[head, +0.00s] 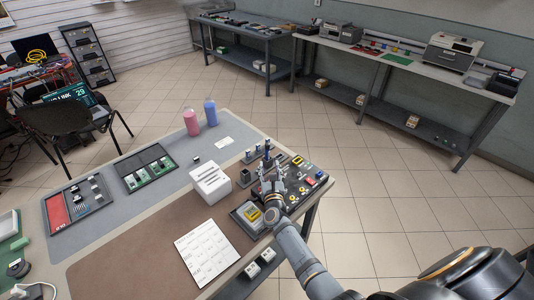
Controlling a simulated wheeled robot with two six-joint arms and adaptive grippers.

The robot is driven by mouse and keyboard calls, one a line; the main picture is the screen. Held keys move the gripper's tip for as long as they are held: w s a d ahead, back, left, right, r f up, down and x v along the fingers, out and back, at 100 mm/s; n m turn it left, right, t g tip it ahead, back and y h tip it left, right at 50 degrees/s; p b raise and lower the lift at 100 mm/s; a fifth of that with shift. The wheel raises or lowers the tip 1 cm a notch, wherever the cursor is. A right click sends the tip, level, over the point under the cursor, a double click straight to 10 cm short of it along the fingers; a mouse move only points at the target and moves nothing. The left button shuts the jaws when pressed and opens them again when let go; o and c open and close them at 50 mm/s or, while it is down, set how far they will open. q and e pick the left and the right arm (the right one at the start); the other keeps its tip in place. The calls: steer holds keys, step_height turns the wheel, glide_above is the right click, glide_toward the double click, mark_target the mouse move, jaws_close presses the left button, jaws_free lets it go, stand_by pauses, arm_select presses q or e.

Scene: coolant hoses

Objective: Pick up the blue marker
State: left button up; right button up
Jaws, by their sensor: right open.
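I cannot make out the blue marker for certain. Several small dark and bluish upright items (248,156) stand near the far edge of the workbench (130,240), too small to identify. My right gripper (268,172) is open above the cluttered right end of the bench, close to these items. Its fingers hide part of what lies beneath. A blue cylinder (210,112) and a pink cylinder (192,122) stand near the bench's far edge, left of the gripper and well apart from it. My left gripper is not in view.
A white slotted box (210,183) stands left of my right gripper. A multimeter with a yellow front (249,213) and a tray of coloured parts (302,181) are close by. A printed sheet (207,252) lies in front. Open tiled floor (370,200) is to the right.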

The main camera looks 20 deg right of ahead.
mark_target(268, 152)
steer(key=x, duration=0.3)
steer(key=shift+w+d, duration=0.15)
steer(key=shift+w, duration=0.25)
steer(key=shift+x, duration=0.85)
steer(key=shift+w+d+b, duration=0.15)
steer(key=shift+w+b, duration=0.2)
steer(key=b+x, duration=0.1)
steer(key=x, duration=0.3)
steer(key=shift+w+d+f, duration=0.1)
steer(key=shift+w+f, duration=0.1)
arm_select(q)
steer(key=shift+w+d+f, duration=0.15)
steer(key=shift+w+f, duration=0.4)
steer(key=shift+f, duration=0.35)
arm_select(e)
steer(key=shift+r, duration=0.1)
steer(key=shift+s, duration=0.15)
steer(key=shift+c, duration=0.9)
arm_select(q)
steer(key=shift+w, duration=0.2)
arm_select(e)
jaws_close()
arm_select(q)
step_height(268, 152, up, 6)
steer(key=p, duration=0.5)
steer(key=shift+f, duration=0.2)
arm_select(e)
step_height(268, 152, up, 10)
steer(key=shift+r, duration=0.1)
